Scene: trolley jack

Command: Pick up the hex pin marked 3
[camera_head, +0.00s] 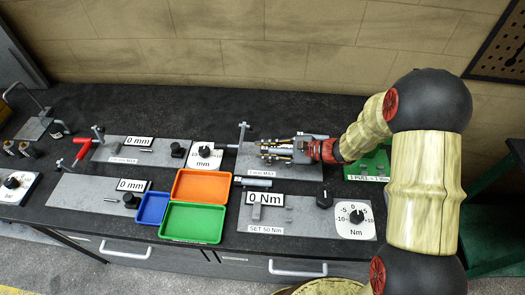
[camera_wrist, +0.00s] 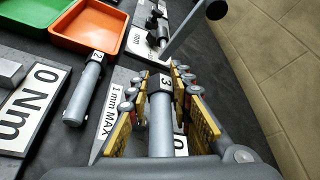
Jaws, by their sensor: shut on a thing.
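The hex pin marked 3 (camera_wrist: 161,128) is a grey cylinder with a black collar and a white label "3". In the wrist view it lies lengthwise between the yellow-padded fingers of my gripper (camera_wrist: 154,92), which are shut on it. In the head view my gripper (camera_head: 279,148) is over the back grey plate, and its fingers mostly hide the pin. I cannot tell whether the pin touches the plate. A similar pin marked 2 (camera_wrist: 85,88) lies to the left in the wrist view, and it also shows in the head view (camera_head: 253,182).
An orange tray (camera_head: 202,172), a green tray (camera_head: 193,239) and a blue tray (camera_head: 152,221) stand left of my gripper. An upright post with a bar (camera_head: 241,137) stands close to its left. A "0 Nm" plate (camera_head: 300,216) with dials lies in front. A green block (camera_head: 368,165) is at right.

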